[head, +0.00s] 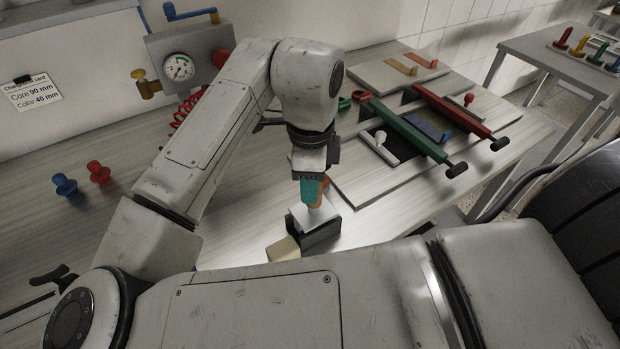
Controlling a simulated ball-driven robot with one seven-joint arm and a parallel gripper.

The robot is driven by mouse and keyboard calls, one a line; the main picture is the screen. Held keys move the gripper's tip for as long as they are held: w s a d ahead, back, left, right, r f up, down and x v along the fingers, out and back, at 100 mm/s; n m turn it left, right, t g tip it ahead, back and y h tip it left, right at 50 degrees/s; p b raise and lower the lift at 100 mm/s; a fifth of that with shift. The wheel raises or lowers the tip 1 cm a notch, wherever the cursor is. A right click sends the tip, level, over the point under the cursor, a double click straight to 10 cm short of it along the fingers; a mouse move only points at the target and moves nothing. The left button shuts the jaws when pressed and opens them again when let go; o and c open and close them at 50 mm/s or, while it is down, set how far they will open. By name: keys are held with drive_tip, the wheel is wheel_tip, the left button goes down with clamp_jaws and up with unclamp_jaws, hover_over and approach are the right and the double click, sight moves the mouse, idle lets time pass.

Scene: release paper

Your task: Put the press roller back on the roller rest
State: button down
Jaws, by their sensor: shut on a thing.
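My gripper (315,190) points down over the near part of the bench, with teal and orange parts showing at its fingers. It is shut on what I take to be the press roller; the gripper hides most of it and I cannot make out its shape. Directly below is a dark block with a pale grey top (320,232), perhaps the roller rest. The fingers are at or just above its top; I cannot tell if the held thing touches it.
A small beige block (284,249) lies beside the dark block. Right of my gripper, a board carries a green bar (405,128), a red bar (450,108) and a white-handled tool (380,146). Blue (64,184) and red (98,172) knobs stand left. A gauge box (184,62) is behind.

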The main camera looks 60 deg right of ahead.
drive_tip(key=shift+f+b, duration=0.5)
drive_tip(key=shift+f, duration=0.2)
drive_tip(key=c, duration=0.6)
unclamp_jaws()
wheel_tip(320, 180, up, 11)
drive_tip(key=shift+f+p, duration=0.1)
drive_tip(key=shift+p, duration=0.2)
